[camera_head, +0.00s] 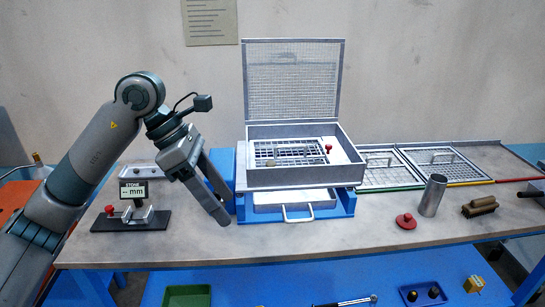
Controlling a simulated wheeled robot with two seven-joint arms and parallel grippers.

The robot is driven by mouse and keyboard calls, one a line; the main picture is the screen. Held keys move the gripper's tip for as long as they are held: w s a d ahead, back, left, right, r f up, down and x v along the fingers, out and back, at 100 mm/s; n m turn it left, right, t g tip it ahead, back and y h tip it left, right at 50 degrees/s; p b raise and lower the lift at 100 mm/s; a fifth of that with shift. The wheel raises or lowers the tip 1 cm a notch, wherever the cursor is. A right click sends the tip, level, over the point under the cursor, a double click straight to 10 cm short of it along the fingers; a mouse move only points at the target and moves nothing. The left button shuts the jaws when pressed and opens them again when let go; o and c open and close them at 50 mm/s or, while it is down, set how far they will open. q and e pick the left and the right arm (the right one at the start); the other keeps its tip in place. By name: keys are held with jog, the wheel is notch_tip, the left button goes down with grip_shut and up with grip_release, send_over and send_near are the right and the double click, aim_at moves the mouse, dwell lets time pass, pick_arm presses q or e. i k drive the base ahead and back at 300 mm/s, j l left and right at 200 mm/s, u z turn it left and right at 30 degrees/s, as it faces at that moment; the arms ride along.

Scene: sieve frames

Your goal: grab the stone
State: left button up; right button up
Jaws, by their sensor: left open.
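A small tan lump that looks like the stone (271,162) lies on the grid inside the metal sieve box (290,179), left of the middle. My left gripper (225,206) comes in from the left and points down, just left of the sieve box. Its two fingers are spread apart, and I see nothing held between them. It is apart from the stone, with the box wall between them. A measuring stand (131,218) with a display reading "STONE -- mm" (133,191) is on the table left of the gripper. My right gripper does not show.
The box's mesh lid (292,80) stands open behind it; a red knob (328,148) is inside. The box sits on a blue base (340,207) with a handled drawer. A metal cylinder (432,196), red lid (405,221) and wooden brush (480,206) are right. The front table is clear.

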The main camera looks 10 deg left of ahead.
aim_at(270, 162)
jog(key=i, duration=1.35)
